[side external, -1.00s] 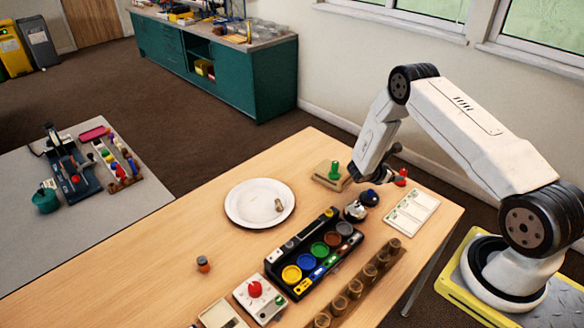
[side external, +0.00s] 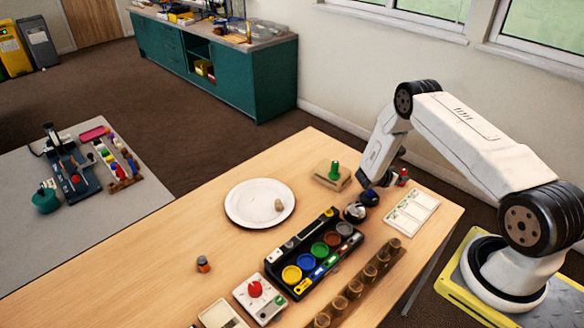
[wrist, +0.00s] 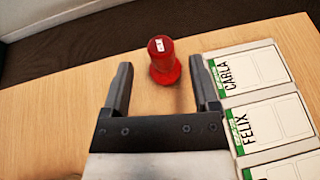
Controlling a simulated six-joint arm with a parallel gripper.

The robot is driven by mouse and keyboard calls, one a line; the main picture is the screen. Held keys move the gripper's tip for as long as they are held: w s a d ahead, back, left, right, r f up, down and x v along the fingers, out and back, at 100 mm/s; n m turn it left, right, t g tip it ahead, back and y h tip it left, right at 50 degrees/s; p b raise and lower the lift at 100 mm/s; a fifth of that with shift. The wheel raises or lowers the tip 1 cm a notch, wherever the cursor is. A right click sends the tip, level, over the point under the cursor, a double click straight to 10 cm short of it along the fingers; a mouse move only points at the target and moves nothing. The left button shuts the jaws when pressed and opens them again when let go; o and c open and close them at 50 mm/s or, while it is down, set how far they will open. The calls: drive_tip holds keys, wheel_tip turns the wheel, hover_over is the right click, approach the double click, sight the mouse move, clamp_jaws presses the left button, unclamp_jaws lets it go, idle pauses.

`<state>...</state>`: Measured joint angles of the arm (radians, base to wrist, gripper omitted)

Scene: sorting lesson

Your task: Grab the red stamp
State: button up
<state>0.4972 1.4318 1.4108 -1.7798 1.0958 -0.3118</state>
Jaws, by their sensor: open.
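The red stamp (wrist: 164,62) stands upright on the wooden table in the wrist view, with a small white label on its top. My gripper (wrist: 160,80) is open, its two dark fingers on either side of the space in front of the stamp. The stamp is just past the fingertips, roughly centred between them, and I see no contact. In the side external view the red stamp (side external: 403,176) shows small beside the end of my arm, near the table's far right edge. My fingers are mostly hidden there behind the wrist.
A white name card sheet (wrist: 255,85) lies right of the stamp, close to my right finger. A green stamp (side external: 334,170) on a wooden block, dark round items (side external: 369,197), a paint tray (side external: 318,256) and a white plate (side external: 243,211) stand nearby. Bare table lies left of the stamp.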

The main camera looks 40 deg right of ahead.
sight(405, 173)
drive_tip(key=shift+x, duration=2.6)
drive_tip(key=shift+s, duration=0.1)
clamp_jaws()
